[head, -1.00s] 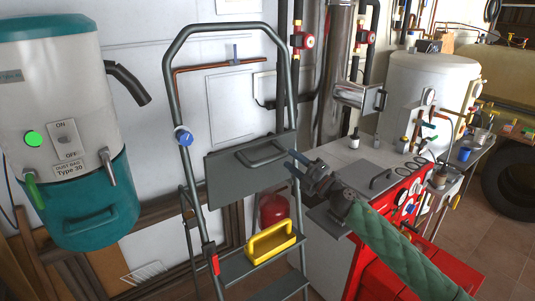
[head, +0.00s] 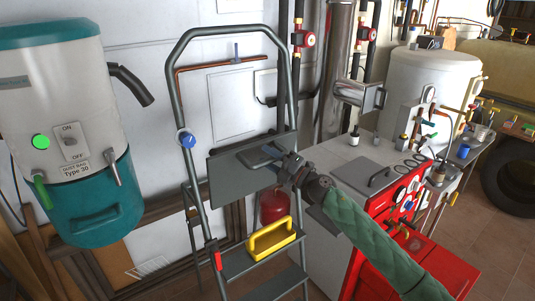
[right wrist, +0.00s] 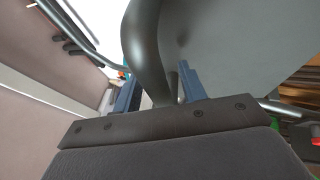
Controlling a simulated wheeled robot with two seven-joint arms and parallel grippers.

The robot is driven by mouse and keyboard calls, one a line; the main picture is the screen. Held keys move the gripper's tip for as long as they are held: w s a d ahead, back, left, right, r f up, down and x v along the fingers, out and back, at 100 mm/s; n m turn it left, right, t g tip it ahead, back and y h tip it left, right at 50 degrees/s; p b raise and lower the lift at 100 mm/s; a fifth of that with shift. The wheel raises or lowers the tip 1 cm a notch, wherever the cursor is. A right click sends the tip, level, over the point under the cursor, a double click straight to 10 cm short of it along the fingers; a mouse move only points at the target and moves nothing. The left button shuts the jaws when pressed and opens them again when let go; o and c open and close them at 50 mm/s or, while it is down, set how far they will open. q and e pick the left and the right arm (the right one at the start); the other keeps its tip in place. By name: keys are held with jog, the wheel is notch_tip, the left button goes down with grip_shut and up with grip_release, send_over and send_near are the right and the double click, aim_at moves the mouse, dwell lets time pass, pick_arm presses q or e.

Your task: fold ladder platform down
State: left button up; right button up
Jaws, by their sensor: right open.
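The grey stepladder (head: 195,203) stands in the middle of the head view. Its platform (head: 227,180) is a grey panel near the top, tilted up, with a bar handle (head: 258,156) on its face. My right gripper (head: 280,158) is at the handle's right end. In the right wrist view the open fingers (right wrist: 158,90) stand on either side of the dark handle bar (right wrist: 148,40), with the platform panel (right wrist: 240,40) behind. I cannot tell whether the fingers touch the bar. My left gripper is not in view.
A yellow-handled tool (head: 270,240) sits on the ladder step below the platform. A red canister (head: 273,206) is behind the ladder. The teal and white dust collector (head: 68,130) is at left. The red and grey boiler (head: 360,200) is close on the right, beside my right arm.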

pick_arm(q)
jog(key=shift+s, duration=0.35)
pick_arm(e)
jog(key=shift+a+r, duration=0.1)
jog(key=shift+a, duration=0.1)
jog(key=shift+w, duration=0.1)
grip_shut()
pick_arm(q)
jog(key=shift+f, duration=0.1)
pick_arm(e)
jog(key=shift+w, duration=0.15)
